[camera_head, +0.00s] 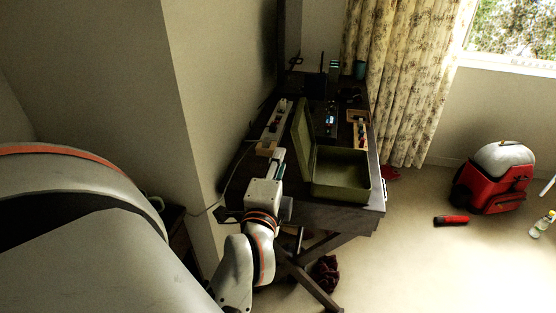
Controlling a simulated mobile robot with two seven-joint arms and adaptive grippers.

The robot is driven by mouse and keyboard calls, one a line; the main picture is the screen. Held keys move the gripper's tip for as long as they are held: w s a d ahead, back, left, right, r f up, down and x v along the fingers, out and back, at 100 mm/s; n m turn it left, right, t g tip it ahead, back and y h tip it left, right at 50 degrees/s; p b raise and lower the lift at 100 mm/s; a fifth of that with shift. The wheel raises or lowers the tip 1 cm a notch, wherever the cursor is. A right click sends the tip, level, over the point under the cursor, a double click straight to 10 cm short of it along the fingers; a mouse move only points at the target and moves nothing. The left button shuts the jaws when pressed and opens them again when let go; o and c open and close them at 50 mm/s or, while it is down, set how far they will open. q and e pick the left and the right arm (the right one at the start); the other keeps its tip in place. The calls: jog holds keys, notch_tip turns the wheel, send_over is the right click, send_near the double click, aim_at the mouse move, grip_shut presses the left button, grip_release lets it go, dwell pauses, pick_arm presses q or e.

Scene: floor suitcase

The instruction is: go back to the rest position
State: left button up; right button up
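My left arm comes in from the left and bottom, and its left gripper (279,162) points away from me at the near left corner of the dark desk (345,217). The gripper is beside the left side of an open olive-green case (343,172), in front of its raised lid (301,130). The fingers are small and seen from behind, so I cannot tell whether they are open or shut, or whether they touch the case. The inside of the case that shows looks empty. My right gripper is not in view.
A power strip (274,121) and small items lie on the desk behind the case. A red and white backpack (495,178), a red object (451,220) and a bottle (541,225) are on the floor at right. A wall is close on the left. The floor between desk and backpack is clear.

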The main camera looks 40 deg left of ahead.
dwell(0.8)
pick_arm(q)
jog(key=d+f+n+t+h+p, duration=0.1)
jog(key=d+f+n+h, duration=0.4)
jog(key=n, duration=0.4)
jog(key=s+d+f+n+t+h+p, duration=0.1)
jog(key=d+f+n+h, duration=0.25)
jog(key=d+n, duration=0.4)
jog(key=d+f+n+t+h+p, duration=0.1)
jog(key=d+f+n+h, duration=0.4)
jog(key=n, duration=0.5)
jog(key=s+f+m+g, duration=0.3)
jog(key=s+f+m, duration=0.3)
jog(key=f+m, duration=0.3)
jog(key=s+d+f+m+g+y+p, duration=0.1)
jog(key=s+f+m+g, duration=0.3)
jog(key=f+m, duration=0.6)
jog(key=shift+s+d+f+g, duration=0.15)
jog(key=shift+s+f+g, duration=0.15)
jog(key=shift+s+f, duration=0.55)
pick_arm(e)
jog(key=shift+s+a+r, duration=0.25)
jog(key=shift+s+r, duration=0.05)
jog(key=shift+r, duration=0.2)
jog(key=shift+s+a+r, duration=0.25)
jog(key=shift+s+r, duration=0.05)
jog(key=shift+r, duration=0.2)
